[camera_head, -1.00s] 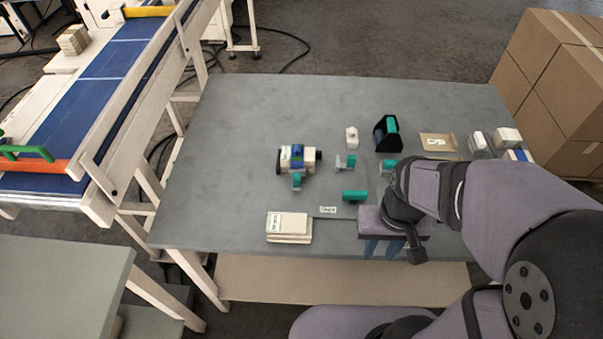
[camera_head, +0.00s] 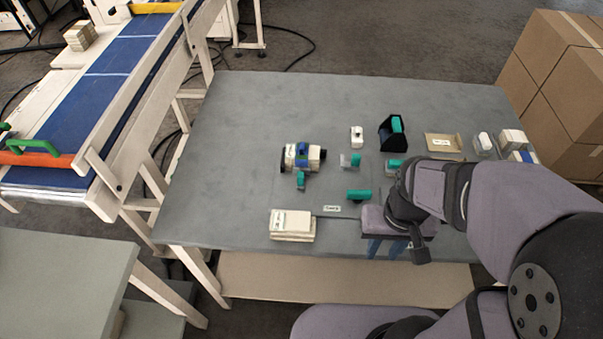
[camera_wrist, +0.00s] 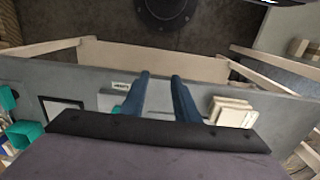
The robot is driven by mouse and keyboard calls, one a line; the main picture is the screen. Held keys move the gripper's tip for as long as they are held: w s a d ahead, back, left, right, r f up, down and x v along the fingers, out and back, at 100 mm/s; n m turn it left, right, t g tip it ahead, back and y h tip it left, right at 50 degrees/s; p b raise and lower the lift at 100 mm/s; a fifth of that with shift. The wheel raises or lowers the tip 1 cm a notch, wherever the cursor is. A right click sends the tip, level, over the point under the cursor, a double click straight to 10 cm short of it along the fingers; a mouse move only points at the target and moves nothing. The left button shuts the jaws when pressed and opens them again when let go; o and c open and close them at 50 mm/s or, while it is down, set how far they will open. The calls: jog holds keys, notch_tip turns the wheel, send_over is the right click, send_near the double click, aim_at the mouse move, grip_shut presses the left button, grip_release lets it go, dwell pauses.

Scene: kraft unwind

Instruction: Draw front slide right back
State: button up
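My gripper (camera_head: 383,250) hangs at the front edge of the grey table (camera_head: 240,110), with its blue fingers pointing down. In the wrist view my gripper (camera_wrist: 160,78) has two fingers apart, with a gap between the tips and nothing clearly held. A small white label (camera_head: 331,208) lies near the front edge, left of my gripper; it also shows in the wrist view (camera_wrist: 121,85). A thin dark strip (camera_head: 338,217) runs below the label, between a cream stack and my wrist. I cannot make out a separate front slide; my wrist hides part of that area.
The cream stack (camera_head: 292,226) sits left of the strip. Cartons (camera_head: 550,100) are at the right, a blue conveyor (camera_head: 95,95) at the left. The table's back left is clear.

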jog(key=shift+o, duration=0.8)
jog(key=p, duration=0.4)
send_over(301, 175)
jog(key=shift+d+r, duration=0.15)
jog(key=shift+w+a, duration=0.1)
jog(key=shift+a, duration=0.15)
jog(key=shift+f+p, duration=1.2)
jog(key=shift+f, duration=2.55)
grip_shut()
